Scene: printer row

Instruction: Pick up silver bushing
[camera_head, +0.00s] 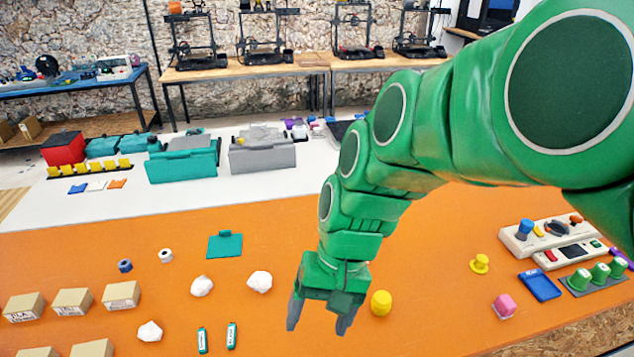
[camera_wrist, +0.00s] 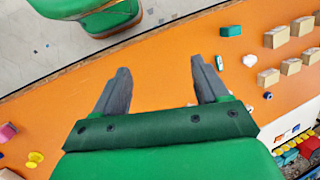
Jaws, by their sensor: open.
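A small pale, silvery-white ring (camera_head: 166,255) with a dark hole lies on the orange table at the left in the head view. It best fits the silver bushing, but its material is hard to tell. A similar dark blue ring (camera_head: 125,265) lies just left of it. My gripper (camera_head: 318,327) hangs over the front middle of the table, well to the right of both rings. Its grey fingers are spread and empty in the wrist view (camera_wrist: 163,85). I cannot make out the pale ring in the wrist view.
White lumps (camera_head: 260,282), two teal cylinders (camera_head: 232,336) and several cardboard boxes (camera_head: 72,302) lie left of my gripper. A yellow cylinder (camera_head: 381,303) stands close on its right. A teal plate (camera_head: 225,245) lies behind. The table has clear orange patches between these.

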